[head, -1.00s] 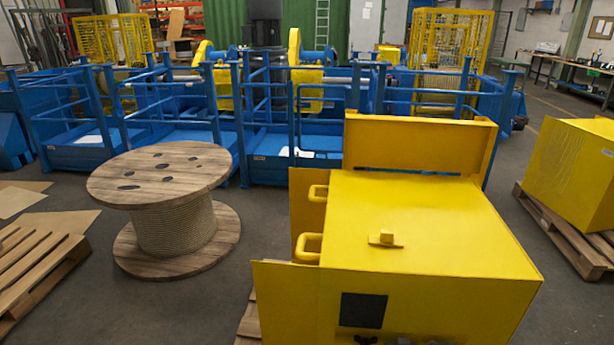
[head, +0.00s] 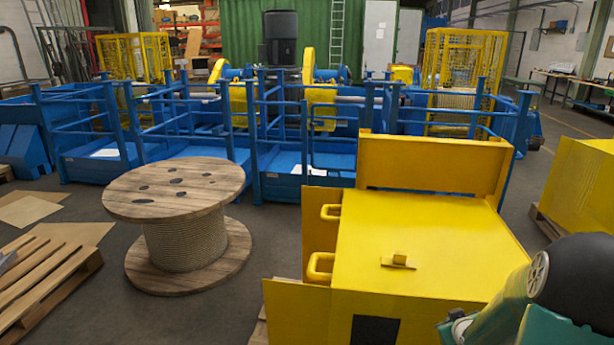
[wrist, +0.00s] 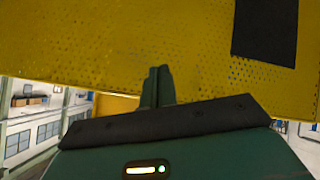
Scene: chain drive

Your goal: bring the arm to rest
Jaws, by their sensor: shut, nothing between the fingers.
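My gripper (wrist: 158,86) shows in the wrist view, its two green fingers shut together with nothing between them. Behind the fingers, a yellow perforated-looking surface with a dark rectangular patch fills the upper part of that view. In the head view, part of my green and black arm (head: 545,285) shows at the lower right, in front of the right side of the yellow machine housing (head: 425,235). The fingers are hidden in the head view. I cannot tell how far they are from the yellow surface.
A wooden cable spool (head: 178,190) stands on the floor at left of the housing. Wooden pallets (head: 40,285) lie at the far left. Blue railed platforms (head: 200,140) run behind. Another yellow box (head: 580,185) sits at the right edge. Grey floor is clear around the spool.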

